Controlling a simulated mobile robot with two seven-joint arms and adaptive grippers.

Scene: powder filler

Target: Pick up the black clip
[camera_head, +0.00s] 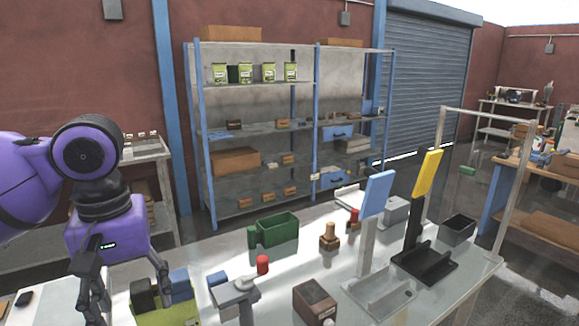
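No object is clearly recognisable as the black clip. A small dark object (24,298) lies on a surface at the lower left edge, too small to identify. My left gripper (128,296) hangs from the purple arm with its fingers pointing down and spread apart, with nothing visibly held. The bin is partly cut off by the lower frame edge. My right gripper is out of view.
The table (310,250) carries a green bin (276,230), a red-topped device (262,265), a brown box (314,302), a blue-topped stand (376,195), a yellow-topped black stand (428,175) and a dark open bin (458,228). A shelf rack (240,140) stands behind.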

